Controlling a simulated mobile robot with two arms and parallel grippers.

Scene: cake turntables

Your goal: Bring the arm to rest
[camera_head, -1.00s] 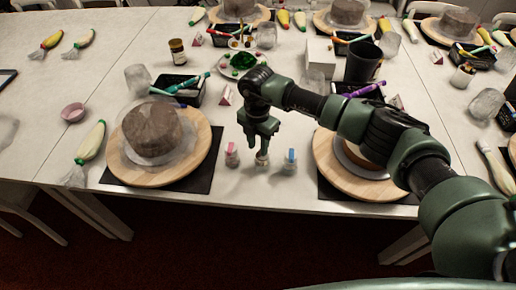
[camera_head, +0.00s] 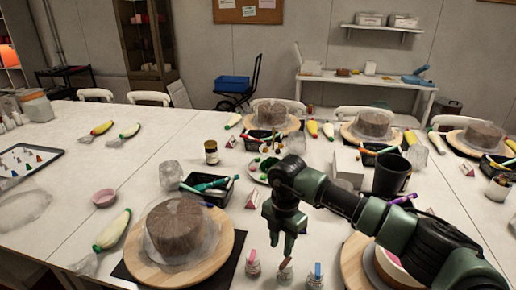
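My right arm comes in from the right. Its gripper (camera_head: 283,246) points down over the front edge of the table, with a visible gap between its fingers and nothing held. Just below it is a small bottle with a reddish top (camera_head: 285,270). A pink-topped bottle (camera_head: 253,264) stands to its left and a blue-topped bottle (camera_head: 315,276) to its right. A brown cake (camera_head: 181,228) sits on a round wooden turntable (camera_head: 222,256) to the left. My arm partly hides another turntable (camera_head: 354,262) on the right. My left gripper is not in view.
Near the arm stand a dark cup (camera_head: 391,174), a white box (camera_head: 349,162), a black tray with coloured tools (camera_head: 208,190) and a green-dotted plate (camera_head: 258,170). A pink bowl (camera_head: 104,197) and a piping bag (camera_head: 113,230) lie left. The left-middle tabletop is mostly clear.

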